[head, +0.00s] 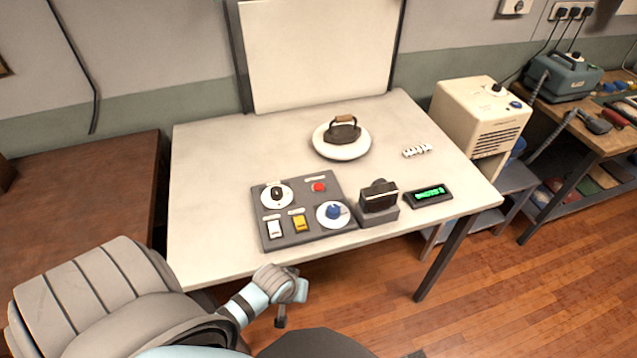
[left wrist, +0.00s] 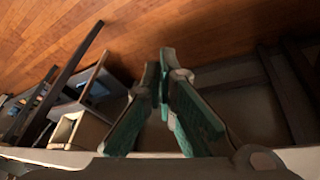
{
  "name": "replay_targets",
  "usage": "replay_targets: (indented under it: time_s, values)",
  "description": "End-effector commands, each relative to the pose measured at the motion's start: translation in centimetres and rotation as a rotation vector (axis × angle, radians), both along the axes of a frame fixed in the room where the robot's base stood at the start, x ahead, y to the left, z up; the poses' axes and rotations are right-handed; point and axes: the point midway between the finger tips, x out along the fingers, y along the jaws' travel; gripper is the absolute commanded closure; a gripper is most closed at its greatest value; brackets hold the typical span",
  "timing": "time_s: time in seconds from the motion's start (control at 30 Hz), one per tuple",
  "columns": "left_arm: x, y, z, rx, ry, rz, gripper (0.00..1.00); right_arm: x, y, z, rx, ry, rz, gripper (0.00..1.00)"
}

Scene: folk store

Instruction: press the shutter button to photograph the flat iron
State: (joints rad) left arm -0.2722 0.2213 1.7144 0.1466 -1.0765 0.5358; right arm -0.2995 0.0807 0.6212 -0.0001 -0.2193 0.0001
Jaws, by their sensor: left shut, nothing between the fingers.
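The dark flat iron (head: 343,132), with a wooden handle, stands on a round white plate (head: 331,152) at the back middle of the table. A grey control panel (head: 309,230) lies near the front edge. It carries a red push button (head: 318,187), a black knob (head: 277,192), a blue knob (head: 333,211), a white switch (head: 274,228) and a yellow switch (head: 299,222). A black camera-like device (head: 378,197) stands right of the panel. My left gripper (head: 281,321) is below the table's front edge, apart from the panel. Its fingers (left wrist: 164,78) are shut and empty in the left wrist view.
A small display (head: 429,195) with green characters and a white lettered piece (head: 417,151) lie on the table's right. A white backboard (head: 318,50) stands behind. A beige machine (head: 480,115) stands to the right. The table's left part is clear.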

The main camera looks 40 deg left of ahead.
Motion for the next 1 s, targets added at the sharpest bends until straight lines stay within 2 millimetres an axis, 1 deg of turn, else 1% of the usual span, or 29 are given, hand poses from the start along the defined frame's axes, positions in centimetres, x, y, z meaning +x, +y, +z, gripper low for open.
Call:
replay_targets:
  time_s: [0.03, 0.1, 0.17, 0.2, 0.27, 0.3, 0.37, 0.4, 0.47, 0.5, 0.6, 0.7, 0.8, 1.0]
  values:
    - [1.8, 0.0, 2.8, -0.030, -0.037, 0.055, 1.00, 0.0, 0.0, 0.4, 0.000, 0.001, 0.000, 1.00]
    - [3.5, -0.1, 6.1, -0.081, -0.074, 0.136, 1.00, -0.1, 0.0, 0.7, 0.000, 0.001, 0.000, 1.00]
    - [4.7, -0.4, 8.7, -0.123, -0.101, 0.195, 1.00, -0.1, 0.0, 0.9, 0.000, 0.002, 0.000, 1.00]
    - [5.3, -0.5, 10.4, -0.152, -0.119, 0.237, 1.00, -0.1, 0.0, 1.0, 0.000, 0.002, 0.000, 1.00]
    - [7.2, -0.3, 12.7, -0.215, -0.153, 0.338, 1.00, -0.1, 0.1, 1.1, 0.001, 0.002, 0.000, 1.00]
    - [9.0, 0.6, 13.4, -0.276, -0.173, 0.446, 1.00, -0.1, 0.1, 1.1, 0.001, 0.002, 0.000, 1.00]
    - [12.0, 2.1, 14.0, -0.377, -0.206, 0.623, 1.00, -0.1, 0.1, 1.0, 0.001, 0.003, 0.000, 1.00]
    - [13.9, 3.3, 14.8, -0.449, -0.228, 0.744, 1.00, -0.2, 0.1, 1.0, 0.001, 0.003, 0.000, 1.00]
    - [16.7, 5.1, 16.2, -0.566, -0.262, 0.923, 1.00, -0.2, 0.1, 1.0, 0.001, 0.004, 0.000, 1.00]
    - [18.3, 6.4, 17.2, -0.644, -0.282, 1.039, 1.00, -0.2, 0.1, 0.9, 0.002, 0.004, 0.000, 1.00]
    - [21.8, 9.3, 19.9, -0.833, -0.323, 1.295, 1.00, -0.2, 0.1, 0.9, 0.002, 0.004, -0.001, 1.00]
    - [23.9, 11.4, 22.0, -0.976, -0.344, 1.468, 1.00, -0.2, 0.1, 0.9, 0.002, 0.004, -0.001, 1.00]
    - [24.8, 12.5, 23.1, -1.055, -0.352, 1.555, 1.00, -0.2, 0.1, 0.9, 0.002, 0.003, -0.001, 1.00]
    - [25.0, 12.8, 23.4, -1.076, -0.353, 1.582, 1.00, -0.1, 0.1, 0.9, 0.002, 0.003, -0.001, 1.00]
